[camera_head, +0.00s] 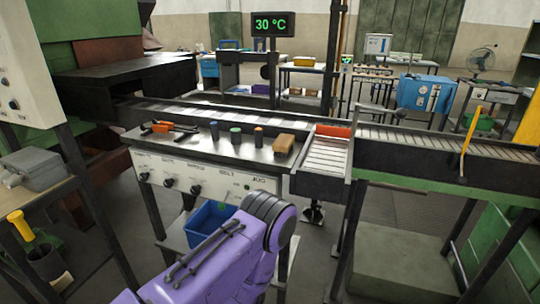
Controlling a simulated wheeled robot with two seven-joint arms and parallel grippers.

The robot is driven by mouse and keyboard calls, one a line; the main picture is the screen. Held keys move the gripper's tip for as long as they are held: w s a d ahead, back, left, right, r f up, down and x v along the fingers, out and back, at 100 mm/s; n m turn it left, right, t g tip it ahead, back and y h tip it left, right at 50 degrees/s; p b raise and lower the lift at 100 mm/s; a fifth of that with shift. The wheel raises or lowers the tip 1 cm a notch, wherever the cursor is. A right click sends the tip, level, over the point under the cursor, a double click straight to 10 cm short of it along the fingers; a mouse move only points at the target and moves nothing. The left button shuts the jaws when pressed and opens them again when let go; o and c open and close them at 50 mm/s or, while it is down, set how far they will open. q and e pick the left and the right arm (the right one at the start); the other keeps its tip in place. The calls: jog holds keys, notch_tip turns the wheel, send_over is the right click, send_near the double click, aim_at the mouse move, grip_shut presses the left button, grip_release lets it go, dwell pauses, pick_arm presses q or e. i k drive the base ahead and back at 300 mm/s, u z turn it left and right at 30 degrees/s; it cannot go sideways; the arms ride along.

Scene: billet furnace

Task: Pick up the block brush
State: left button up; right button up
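A tan, wood-coloured block (284,144), which looks like the block brush, lies on the dark top of the control bench (225,153), near its right end. Its bristles cannot be made out at this size. A purple arm part of mine rises from the bottom middle of the view, in front of the bench and below the block, apart from it. Neither gripper's fingers show in this view.
An orange-and-black tool (163,127) lies further left. A slatted tray (325,155) adjoins the bench on the right. A blue bin (208,222) sits below.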

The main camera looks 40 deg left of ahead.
aim_at(282, 146)
jog(key=u, duration=0.75)
